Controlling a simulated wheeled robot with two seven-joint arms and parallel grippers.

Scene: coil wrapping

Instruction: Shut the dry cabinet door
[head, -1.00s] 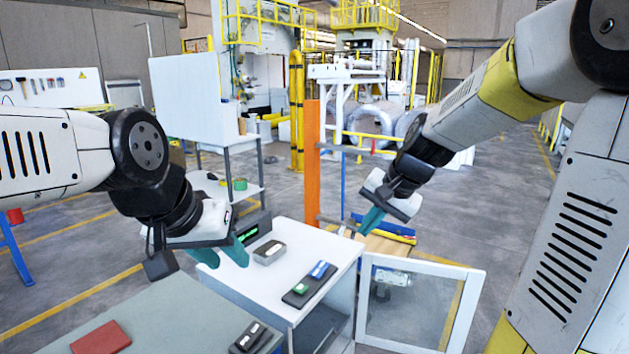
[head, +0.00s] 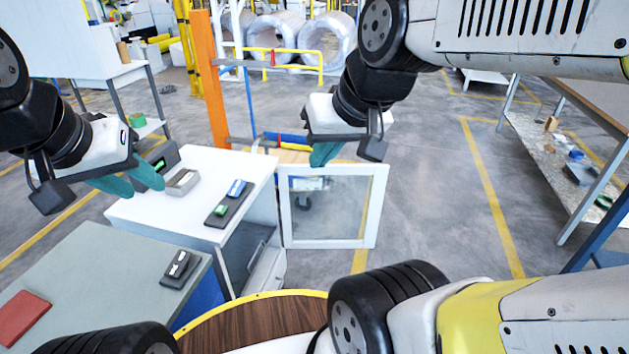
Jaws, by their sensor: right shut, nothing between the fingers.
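The dry cabinet (head: 190,222) is the white box left of centre, with a flat white top and an open front facing right. Its door (head: 330,243), a white frame around a clear pane, stands swung wide open from the cabinet's far front edge. My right gripper (head: 325,155) is shut and empty, its teal fingers pointing down at the door's top rail. I cannot tell whether they touch it. My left gripper (head: 130,184) is over the cabinet's left side, its teal fingers apart with nothing seen between them.
On the cabinet top are a dark tray (head: 228,212) with green and blue items, a small grey box (head: 183,181) and a dark display unit (head: 160,157). A grey-green table (head: 95,262) stands at front left. An orange post (head: 209,80) rises behind. Floor right of the door is clear.

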